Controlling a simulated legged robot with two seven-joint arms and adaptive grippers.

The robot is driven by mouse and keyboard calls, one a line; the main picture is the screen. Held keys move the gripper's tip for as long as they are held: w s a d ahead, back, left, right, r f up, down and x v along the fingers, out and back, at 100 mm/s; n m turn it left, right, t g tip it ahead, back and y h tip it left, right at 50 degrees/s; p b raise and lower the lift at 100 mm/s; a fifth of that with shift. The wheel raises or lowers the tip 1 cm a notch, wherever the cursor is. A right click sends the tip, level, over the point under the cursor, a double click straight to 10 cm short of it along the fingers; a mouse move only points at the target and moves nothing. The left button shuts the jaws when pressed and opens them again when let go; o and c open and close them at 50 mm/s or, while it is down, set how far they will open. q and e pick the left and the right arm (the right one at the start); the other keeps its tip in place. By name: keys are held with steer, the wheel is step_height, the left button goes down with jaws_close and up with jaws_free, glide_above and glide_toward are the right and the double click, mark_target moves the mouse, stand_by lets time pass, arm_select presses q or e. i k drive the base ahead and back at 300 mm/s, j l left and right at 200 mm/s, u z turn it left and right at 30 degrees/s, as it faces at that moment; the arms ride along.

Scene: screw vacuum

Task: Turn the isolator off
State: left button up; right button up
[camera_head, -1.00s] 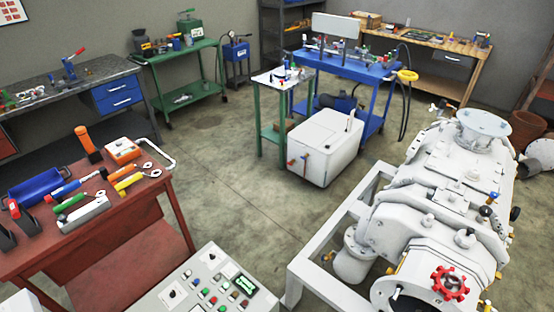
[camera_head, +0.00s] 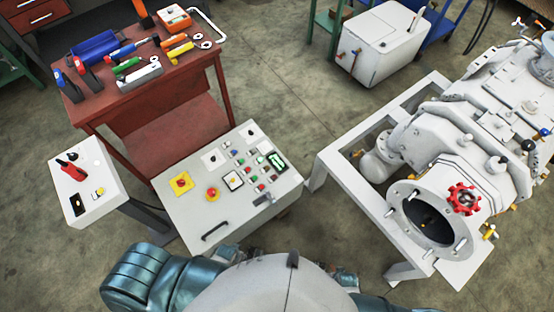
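A yellow square plate with a red knob (camera_head: 180,183) sits on the left part of the grey control panel (camera_head: 190,222). It looks like the isolator, but its set position is too small to read. My teal arm parts and grey body show at the bottom edge. Neither of my grippers is in view.
A small white stand (camera_head: 88,205) with a red-handled item (camera_head: 72,171) stands left of the panel. A red tool table (camera_head: 185,72) is behind it. The large white vacuum pump (camera_head: 455,165) on its white frame (camera_head: 322,172) is to the right. Open floor lies between.

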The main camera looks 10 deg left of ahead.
mark_target(181, 182)
steer(key=u, duration=1.15)
steer(key=k+j, duration=0.05)
